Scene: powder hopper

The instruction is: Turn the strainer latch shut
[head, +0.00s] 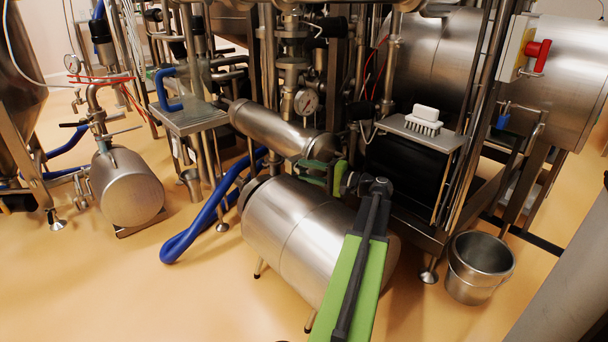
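A horizontal steel cylinder (272,130), which looks like the strainer, lies just left of the middle in the head view. Its near end points right and towards me. My arm reaches up from the bottom, and my gripper (322,174), with green parts, is at or just in front of that near end. I cannot tell whether it touches the cylinder. The strainer latch cannot be made out; the gripper and wrist cover part of that end. The fingertips are too small and overlapped to tell whether they are open or shut.
A large steel motor-like drum (300,235) stands below my gripper. A pressure gauge (306,102) and pipes rise close behind. A shelf with a white brush (424,118) is to the right. A steel bucket (478,268) and a blue hose (190,238) are on the floor.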

